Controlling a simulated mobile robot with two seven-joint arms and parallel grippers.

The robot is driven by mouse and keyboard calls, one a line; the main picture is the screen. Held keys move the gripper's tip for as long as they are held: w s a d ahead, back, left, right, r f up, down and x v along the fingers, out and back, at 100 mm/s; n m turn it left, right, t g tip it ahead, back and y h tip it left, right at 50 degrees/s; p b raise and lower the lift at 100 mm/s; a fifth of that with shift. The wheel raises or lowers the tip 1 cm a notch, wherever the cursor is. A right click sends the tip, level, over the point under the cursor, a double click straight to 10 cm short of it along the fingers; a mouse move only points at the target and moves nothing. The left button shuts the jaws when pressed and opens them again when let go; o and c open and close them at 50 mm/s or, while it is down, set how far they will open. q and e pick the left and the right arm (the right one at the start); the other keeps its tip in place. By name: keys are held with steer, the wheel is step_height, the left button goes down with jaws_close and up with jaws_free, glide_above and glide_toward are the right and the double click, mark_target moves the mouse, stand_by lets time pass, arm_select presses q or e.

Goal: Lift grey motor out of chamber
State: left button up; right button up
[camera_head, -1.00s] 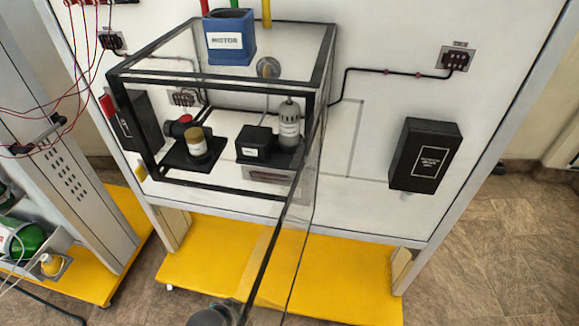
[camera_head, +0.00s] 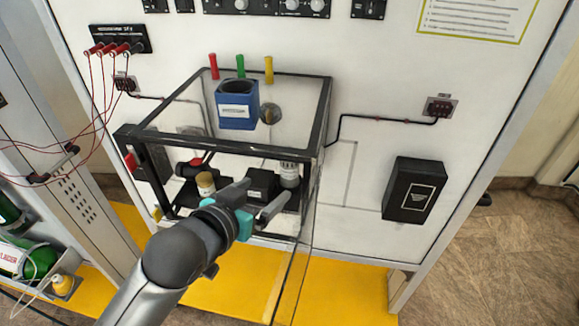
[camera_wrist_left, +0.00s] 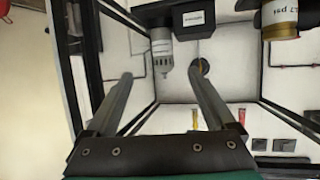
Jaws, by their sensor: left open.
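The grey motor (camera_head: 289,175) stands upright at the right inside the black-framed clear chamber (camera_head: 324,108), beside a black box (camera_head: 260,184). The chamber's front door (camera_head: 292,270) hangs open towards me. My left gripper (camera_head: 267,188) is open and empty at the chamber's front, its fingers pointing in towards the black box and the motor. In the left wrist view the motor (camera_wrist_left: 161,46) appears upside down between the spread fingers (camera_wrist_left: 160,76), beyond their tips and apart from them. My right gripper is out of view.
The black frame posts and clear right wall lie close to my gripper. A black wall box (camera_head: 413,190) is at the right.

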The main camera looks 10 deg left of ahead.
mark_target(285, 171)
arm_select(q)
steer(key=x, duration=0.9)
steer(key=shift+w, duration=0.4)
steer(key=shift+a+p+x, duration=0.15)
steer(key=shift+p+x, duration=0.05)
steer(key=shift+x, duration=0.75)
steer(key=shift+a+p+x, duration=0.15)
steer(key=shift+x, duration=0.85)
steer(key=shift+w+d+f, duration=0.2)
steer(key=shift+w+f, duration=0.15)
steer(key=shift+w, duration=0.3)
steer(key=shift+c, duration=0.2)
jaws_close()
steer(key=shift+r, duration=0.1)
